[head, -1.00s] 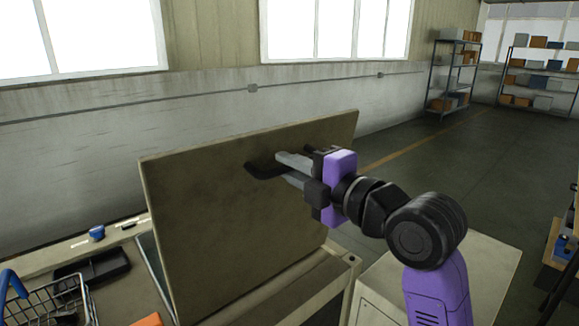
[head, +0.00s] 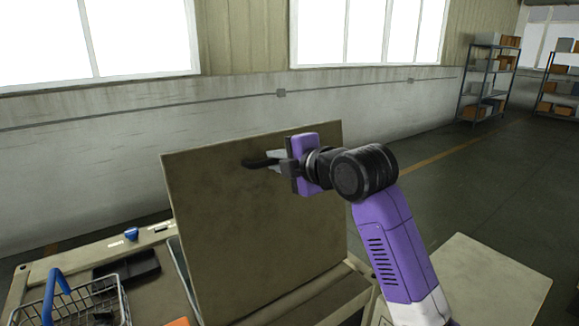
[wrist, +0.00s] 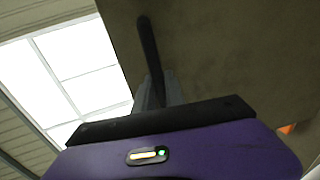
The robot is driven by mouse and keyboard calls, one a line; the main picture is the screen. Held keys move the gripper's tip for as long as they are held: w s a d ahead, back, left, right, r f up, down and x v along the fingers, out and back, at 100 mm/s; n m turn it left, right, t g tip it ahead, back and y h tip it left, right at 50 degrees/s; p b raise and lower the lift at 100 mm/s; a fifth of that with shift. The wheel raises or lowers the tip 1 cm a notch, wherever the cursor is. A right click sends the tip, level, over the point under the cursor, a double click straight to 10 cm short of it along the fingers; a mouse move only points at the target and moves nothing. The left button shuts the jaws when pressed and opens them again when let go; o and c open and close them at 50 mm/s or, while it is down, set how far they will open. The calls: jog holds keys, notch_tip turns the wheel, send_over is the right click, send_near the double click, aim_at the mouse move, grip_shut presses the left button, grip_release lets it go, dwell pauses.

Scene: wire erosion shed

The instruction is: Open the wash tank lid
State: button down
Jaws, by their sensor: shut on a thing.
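The wash tank lid (head: 255,225) is a large beige-brown panel, raised and standing steeply, near upright, at the middle of the head view. A dark bar handle (head: 258,163) sits near its top edge. My gripper (head: 274,160) is shut on this handle, its grey fingers reaching in from the right. In the wrist view the handle (wrist: 150,50) runs up from the grey fingers (wrist: 158,93), with the lid (wrist: 220,50) behind it. The tank's rim (head: 325,290) shows below the lid; most of its inside is hidden.
At the lower left, a wire basket (head: 85,308) with a blue handle, a black tray (head: 128,269) and a small blue item (head: 131,234) stand on a beige surface. A pale cabinet top (head: 490,280) is at lower right. Shelves (head: 488,80) stand far off; the floor between is clear.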

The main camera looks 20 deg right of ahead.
jog(key=shift+w+f, duration=0.1)
jog(key=shift+w, duration=0.1)
jog(key=c, duration=1.4)
grip_release()
jog(key=shift+s, duration=0.15)
jog(key=b+v, duration=0.1)
jog(key=v, duration=0.6)
jog(key=shift+s+d+r+b, duration=0.15)
jog(key=shift+s+r+b, duration=0.1)
jog(key=shift+b, duration=0.15)
jog(key=shift+f, duration=0.1)
jog(key=shift+s, duration=0.1)
